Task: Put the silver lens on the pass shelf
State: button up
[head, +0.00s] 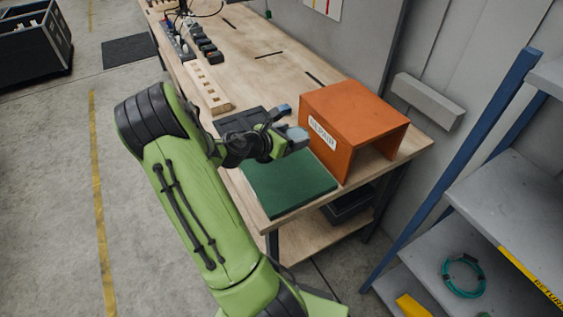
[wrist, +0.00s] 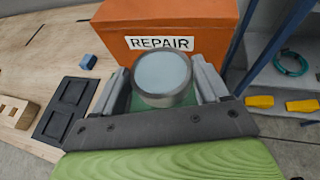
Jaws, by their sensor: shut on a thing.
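The silver lens (wrist: 162,77) is a short round cylinder with a pale glassy top and a grey rim. In the wrist view it sits between the two fingers of my gripper (wrist: 165,88), which is shut on it. In the head view my gripper (head: 286,137) holds the lens (head: 297,135) above the green mat (head: 290,187), just left of the orange box. No shelf labelled "pass" can be read. A grey metal shelf unit with blue posts (head: 480,215) stands at the right, with a yellow label that seems to begin "RETURN".
The orange box (head: 350,110), marked REPAIR and open at one side, stands at the bench (head: 262,60) end. A black tray (wrist: 68,108) and a small blue block (wrist: 88,62) lie on the bench. A teal cable coil (head: 463,276) lies on the shelf unit. Open floor lies left.

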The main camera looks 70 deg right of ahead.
jog(key=shift+s+d+r+m+g+y+b, duration=0.1)
jog(key=shift+s+r+m+g+y+b, duration=0.1)
jog(key=shift+s, duration=0.35)
jog(key=shift+s+r+m+g+y+b, duration=0.1)
jog(key=shift+s+m, duration=0.1)
jog(key=shift+s, duration=0.35)
jog(key=b, duration=0.6)
send_over(295, 180)
notch_tip(295, 180, down, 6)
notch_tip(295, 180, down, 10)
jog(key=shift+s+f+b, duration=0.1)
jog(key=shift+f+b, duration=0.1)
jog(key=shift+b, duration=0.95)
jog(key=shift+r, duration=0.1)
jog(key=o, duration=1.2)
jog(key=p+v, duration=0.1)
jog(key=v, duration=1.1)
